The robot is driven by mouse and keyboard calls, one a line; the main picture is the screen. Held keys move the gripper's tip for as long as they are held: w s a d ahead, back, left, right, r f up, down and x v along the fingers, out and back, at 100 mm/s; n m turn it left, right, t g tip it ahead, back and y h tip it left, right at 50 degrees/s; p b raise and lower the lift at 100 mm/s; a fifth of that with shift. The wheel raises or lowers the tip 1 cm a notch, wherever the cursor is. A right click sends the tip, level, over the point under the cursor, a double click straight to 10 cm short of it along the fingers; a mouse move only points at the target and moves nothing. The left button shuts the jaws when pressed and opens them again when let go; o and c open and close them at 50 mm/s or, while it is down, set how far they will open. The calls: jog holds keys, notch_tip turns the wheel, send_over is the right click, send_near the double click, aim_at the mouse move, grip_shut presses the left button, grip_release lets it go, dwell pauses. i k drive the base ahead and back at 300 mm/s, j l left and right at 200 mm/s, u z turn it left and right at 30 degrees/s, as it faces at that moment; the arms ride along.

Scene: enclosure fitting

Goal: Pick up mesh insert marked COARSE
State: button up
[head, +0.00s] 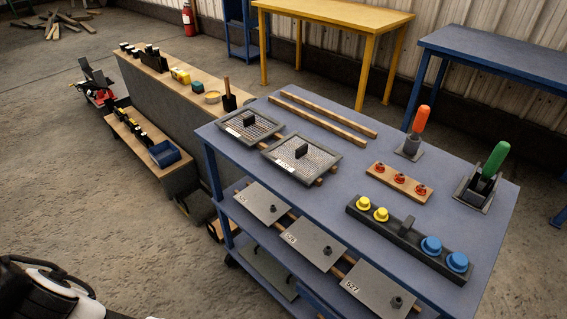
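Two dark-framed mesh inserts lie side by side on wooden strips on the blue cart's top shelf (345,210). The left mesh insert (262,126) and the right mesh insert (317,160) each have a black block-shaped handle in the middle and a white label on the front edge. The label lettering is too small to read, so I cannot tell which one is marked COARSE. My gripper is not in view. Part of my own body shows at the lower left, well apart from the inserts.
Behind the inserts lie two bare wooden strips (325,118). To the right stand an orange-handled tool (421,118), a green-handled tool (496,160), a wooden block with red knobs (399,183), and a black rack (408,240) with yellow and blue caps. Grey plates (315,245) fill the lower shelf.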

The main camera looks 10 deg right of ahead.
aim_at(250, 126)
jog(key=j+z, duration=0.1)
jog(key=z, duration=0.3)
jog(key=i+j+z, duration=0.1)
jog(key=z, duration=0.3)
jog(key=j+z, duration=0.15)
jog(key=z, duration=0.25)
jog(key=j+z, duration=0.3)
jog(key=j, duration=0.15)
jog(key=j+z, duration=0.35)
jog(key=j, duration=0.15)
jog(key=k+j+z, duration=0.1)
jog(key=j, duration=0.25)
jog(key=j+z, duration=0.1)
jog(key=j, duration=0.2)
jog(key=k+j+z, duration=0.1)
jog(key=j, duration=0.2)
jog(key=k+j, duration=0.1)
jog(key=j, duration=0.25)
jog(key=k+j, duration=0.15)
jog(key=j, duration=0.2)
jog(key=k+j, duration=0.1)
jog(key=j, duration=0.25)
jog(key=i+j, duration=0.15)
jog(key=j, duration=0.15)
jog(key=i+j, duration=0.15)
jog(key=j, duration=0.2)
jog(key=z, duration=0.05)
